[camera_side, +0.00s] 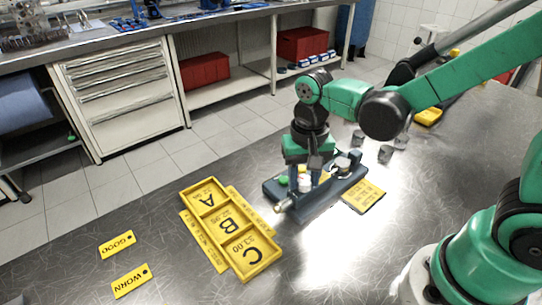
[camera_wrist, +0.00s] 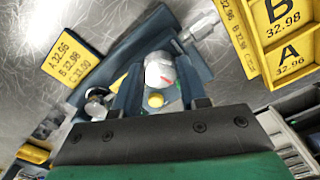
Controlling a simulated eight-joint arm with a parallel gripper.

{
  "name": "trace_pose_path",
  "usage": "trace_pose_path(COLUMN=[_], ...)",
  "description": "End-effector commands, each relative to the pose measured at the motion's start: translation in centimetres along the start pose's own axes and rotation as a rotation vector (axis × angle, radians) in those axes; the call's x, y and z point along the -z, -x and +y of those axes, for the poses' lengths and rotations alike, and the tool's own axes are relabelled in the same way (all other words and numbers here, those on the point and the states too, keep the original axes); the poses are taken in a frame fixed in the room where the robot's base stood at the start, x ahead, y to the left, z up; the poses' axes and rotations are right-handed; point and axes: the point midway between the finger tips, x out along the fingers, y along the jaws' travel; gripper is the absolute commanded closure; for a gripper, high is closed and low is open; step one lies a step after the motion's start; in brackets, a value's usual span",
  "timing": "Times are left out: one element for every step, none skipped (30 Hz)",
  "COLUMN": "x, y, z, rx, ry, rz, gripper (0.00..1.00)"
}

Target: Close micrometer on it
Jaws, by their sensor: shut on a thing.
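The micrometer stand (camera_side: 330,197) is a dark blue-grey fixture on the steel table. A silver micrometer barrel (camera_side: 285,204) sticks out of its near left end; it also shows in the wrist view (camera_wrist: 203,25). My gripper (camera_side: 311,186) points down over the stand.
A yellow tray (camera_side: 249,266) with compartments A, B and C lies left of the stand. A yellow label plate (camera_side: 364,197) lies right of it. Several grey metal cups (camera_side: 385,153) stand behind. GOOD (camera_side: 117,244) and WORN (camera_side: 131,281) tags lie at the left on clear table.

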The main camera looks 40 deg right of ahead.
Motion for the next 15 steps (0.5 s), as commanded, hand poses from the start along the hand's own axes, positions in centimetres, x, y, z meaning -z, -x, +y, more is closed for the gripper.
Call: trace_pose_path(x=[-0.01,-0.01,-0.01,-0.01,-0.01,-0.01,-0.01,-0.01,-0.01,-0.01,-0.01,-0.02,-0.02,-0.01,-0.02], y=[0.02,0.02,0.02,0.02,0.02,0.02,0.02,0.03,0.03,0.03,0.03,0.03,0.03,0.03,0.03], z=[0.00,0.00,0.00,0.00,0.00,0.00,0.00,-0.01,-0.01,0.00,0.00,-0.01,-0.01,-0.01,-0.01], rx=[-0.001,-0.001,-0.001,0.000,0.000,0.000,0.000,0.000,0.000,0.000,0.000,0.000,0.000,0.000,0.000], ry=[0.044,0.072,0.111,0.139,0.167,0.206,0.234,0.262,0.301,0.329,0.357,0.396,0.424,0.452,0.491], rz=[-0.001,-0.001,-0.001,-0.001,-0.001,-0.001,-0.001,-0.001,-0.001,-0.001,-0.001,-0.001,-0.001,-0.001,-0.001], gripper=[1.00,1.00,1.00,1.00,1.00,1.00,1.00,1.00,1.00,1.00,1.00,1.00,1.00,1.00,1.00])
